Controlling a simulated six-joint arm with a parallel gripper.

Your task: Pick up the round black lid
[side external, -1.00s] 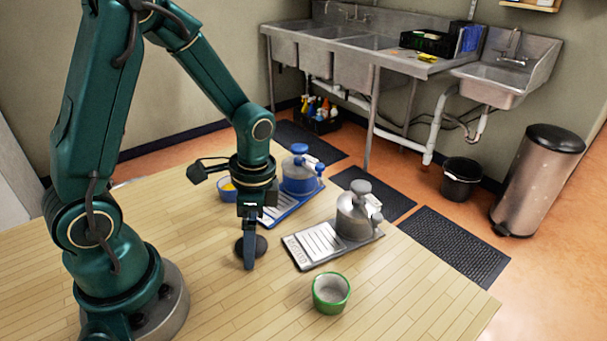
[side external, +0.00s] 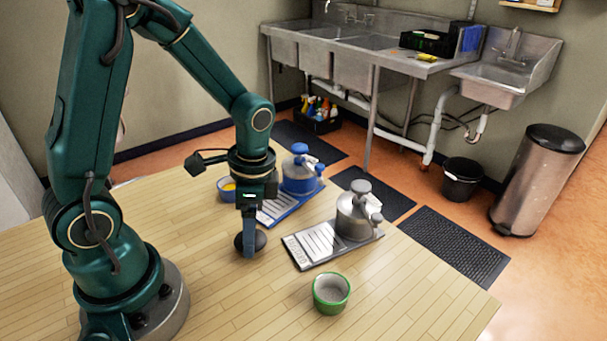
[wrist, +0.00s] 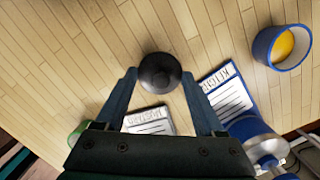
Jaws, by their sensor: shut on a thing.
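The round black lid (side external: 261,239) shows behind my fingers in the side view. It also shows in the wrist view (wrist: 160,72), where it sits between my two fingertips. My gripper (side external: 249,250) points down and is shut on the lid, with a finger at each side of it in the wrist view (wrist: 159,78). The near finger covers part of the lid in the side view. The lid appears a little above the wooden table (side external: 190,240), though the gap is hard to judge.
A grey scale-like tray (side external: 300,252) with a metal canister (side external: 352,218) lies right of my gripper. A blue tray (side external: 270,217) with a blue canister (side external: 298,175) and a blue bowl (side external: 226,192) stand behind. A green bowl (side external: 331,293) is in front. The front left table is clear.

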